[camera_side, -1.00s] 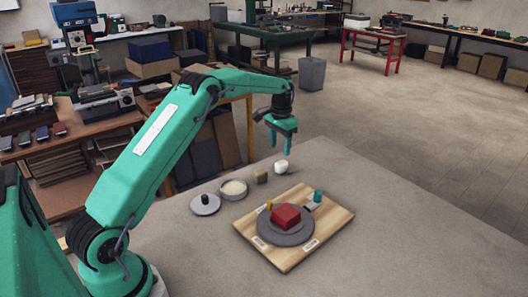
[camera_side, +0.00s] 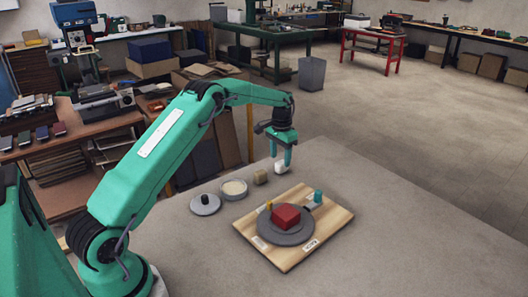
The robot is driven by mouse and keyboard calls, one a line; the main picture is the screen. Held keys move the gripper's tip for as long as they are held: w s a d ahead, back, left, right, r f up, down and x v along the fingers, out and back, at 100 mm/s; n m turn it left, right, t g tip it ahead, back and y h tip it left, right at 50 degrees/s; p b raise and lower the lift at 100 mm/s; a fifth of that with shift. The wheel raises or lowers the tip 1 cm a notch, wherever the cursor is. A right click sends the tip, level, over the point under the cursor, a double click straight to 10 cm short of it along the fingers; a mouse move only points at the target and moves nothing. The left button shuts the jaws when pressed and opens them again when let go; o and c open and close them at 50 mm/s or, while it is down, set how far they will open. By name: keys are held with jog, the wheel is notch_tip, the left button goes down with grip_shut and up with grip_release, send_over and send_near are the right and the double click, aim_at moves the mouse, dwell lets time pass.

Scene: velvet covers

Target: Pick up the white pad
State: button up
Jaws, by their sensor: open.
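The white pad (camera_side: 281,168) is a small white block on the grey table, behind the wooden board. My gripper (camera_side: 281,158) is open and points down right at the pad. Its green fingers reach down to about the pad's top and overlap it in the picture. I cannot tell whether the fingers touch the pad or sit on either side of it.
A wooden board (camera_side: 337,218) carries a grey disc (camera_side: 272,233) with a red block (camera_side: 286,216) on it, and a teal piece (camera_side: 318,195). Left of the pad are a tan block (camera_side: 260,177), a round dish (camera_side: 234,188) and a grey lid with a black knob (camera_side: 205,205). The table's right is clear.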

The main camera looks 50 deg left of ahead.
aim_at(281, 162)
jog(key=shift+f, duration=1.7)
jog(key=shift+w, duration=0.1)
jog(key=c, duration=1)
jog(key=shift+r, duration=0.2)
jog(key=shift+c, duration=0.2)
jog(key=shift+r, duration=0.55)
notch_tip(281, 162, up, 3)
jog(key=shift+d, duration=0.1)
jog(key=s+d+r, duration=0.2)
jog(key=d+r, duration=0.4)
jog(key=d, duration=0.5)
jog(key=shift+s+r, duration=0.3)
jog(key=shift+d, duration=0.1)
